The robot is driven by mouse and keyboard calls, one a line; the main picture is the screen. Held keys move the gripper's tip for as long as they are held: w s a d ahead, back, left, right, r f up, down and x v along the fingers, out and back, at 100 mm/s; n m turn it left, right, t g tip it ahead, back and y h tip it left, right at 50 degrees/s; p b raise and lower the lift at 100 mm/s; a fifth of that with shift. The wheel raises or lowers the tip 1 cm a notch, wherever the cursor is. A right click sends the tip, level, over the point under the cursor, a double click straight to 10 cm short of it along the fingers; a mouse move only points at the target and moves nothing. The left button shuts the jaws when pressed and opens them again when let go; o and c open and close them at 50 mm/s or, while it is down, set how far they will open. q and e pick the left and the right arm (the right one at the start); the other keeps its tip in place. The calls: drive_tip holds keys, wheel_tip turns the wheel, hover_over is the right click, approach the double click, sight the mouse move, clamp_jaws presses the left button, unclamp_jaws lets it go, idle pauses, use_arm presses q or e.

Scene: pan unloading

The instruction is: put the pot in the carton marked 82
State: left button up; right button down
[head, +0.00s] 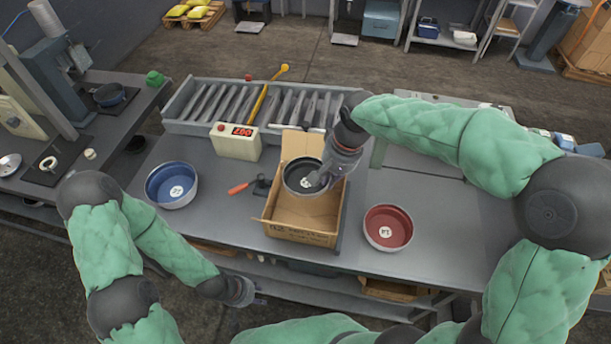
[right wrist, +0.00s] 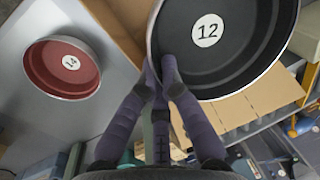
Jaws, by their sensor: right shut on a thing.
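My right gripper (head: 324,180) is shut on the rim of a dark pan (head: 297,172) with a white label. In the right wrist view the pan (right wrist: 240,60) is black inside with a light rim, and its label reads 12. The pan is over the open cardboard carton (head: 300,235); whether it touches the carton is unclear. The carton has raised flaps and a marking on its front too small to read surely. My left gripper (head: 242,291) hangs low left of the carton, in front of the table, empty; its finger opening is unclear.
A blue pan (head: 160,196) stands left of the carton and a red pan (head: 374,238), labelled 14 in the right wrist view (right wrist: 45,80), stands right of it. A red-handled tool (head: 240,188), a display box (head: 236,143) and a roller rack (head: 180,104) are nearby.

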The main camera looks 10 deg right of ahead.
drive_tip(key=b, duration=0.2)
hover_over(324, 214)
wheel_tip(324, 214, down, 5)
drive_tip(key=f+b, duration=0.1)
drive_tip(key=f, duration=0.2)
drive_tip(key=f+b, duration=0.1)
drive_tip(key=f, duration=0.2)
drive_tip(key=f+b, duration=0.1)
drive_tip(key=f, duration=0.2)
drive_tip(key=shift+s+d+f, duration=0.1)
drive_tip(key=shift+d+f, duration=0.2)
drive_tip(key=shift+f, duration=0.1)
drive_tip(key=c, duration=1.8)
unclamp_jaws()
drive_tip(key=o, duration=0.4)
drive_tip(key=shift+c, duration=0.2)
